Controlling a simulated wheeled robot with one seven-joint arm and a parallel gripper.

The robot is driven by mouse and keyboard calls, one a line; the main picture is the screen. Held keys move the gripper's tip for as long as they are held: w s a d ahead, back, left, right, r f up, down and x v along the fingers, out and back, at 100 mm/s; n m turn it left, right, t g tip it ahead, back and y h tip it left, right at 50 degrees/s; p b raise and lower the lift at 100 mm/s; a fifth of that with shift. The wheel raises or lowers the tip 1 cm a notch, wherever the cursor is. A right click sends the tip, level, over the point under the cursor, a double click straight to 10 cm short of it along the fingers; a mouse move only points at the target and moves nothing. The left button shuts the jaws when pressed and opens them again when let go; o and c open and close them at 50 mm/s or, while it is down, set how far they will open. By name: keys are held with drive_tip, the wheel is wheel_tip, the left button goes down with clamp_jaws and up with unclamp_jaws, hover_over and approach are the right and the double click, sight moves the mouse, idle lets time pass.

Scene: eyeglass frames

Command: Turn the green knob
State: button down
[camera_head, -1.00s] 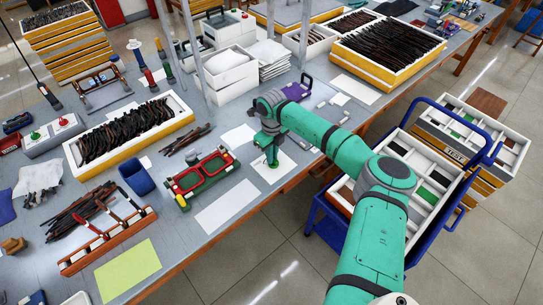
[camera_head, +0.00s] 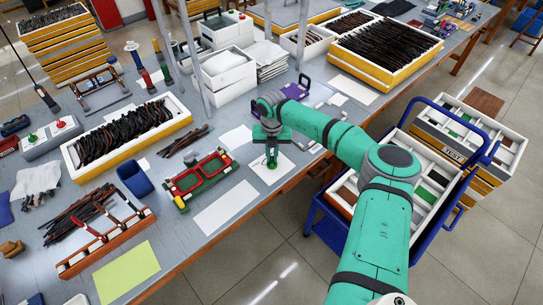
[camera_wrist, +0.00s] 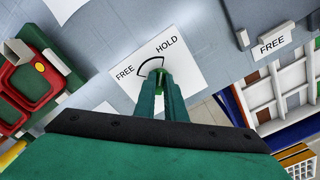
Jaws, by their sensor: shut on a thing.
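My gripper (camera_head: 272,160) points down at a white sheet (camera_wrist: 188,63) on the bench. In the wrist view its two green fingers (camera_wrist: 160,86) are close together on the small green knob (camera_wrist: 160,71). Most of the knob is hidden between the fingers, so its exact angle is hard to tell. The sheet carries a black arc with the words FREE on the left and HOLD on the right. In the head view the knob is largely covered by the fingertips.
A red and green frame fixture (camera_head: 200,179) stands to the left of my gripper. A blank white sheet (camera_head: 226,211) lies in front. A dark purple-handled fixture (camera_head: 295,92) is behind. A blue cart (camera_head: 325,222) with divided trays stands right of the bench.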

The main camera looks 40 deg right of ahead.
sight(272, 159)
drive_tip(key=shift+a+m, duration=0.1)
drive_tip(key=shift+m, duration=0.3)
drive_tip(key=c, duration=1.8)
unclamp_jaws()
wheel_tip(272, 159, up, 11)
drive_tip(key=shift+f, duration=0.1)
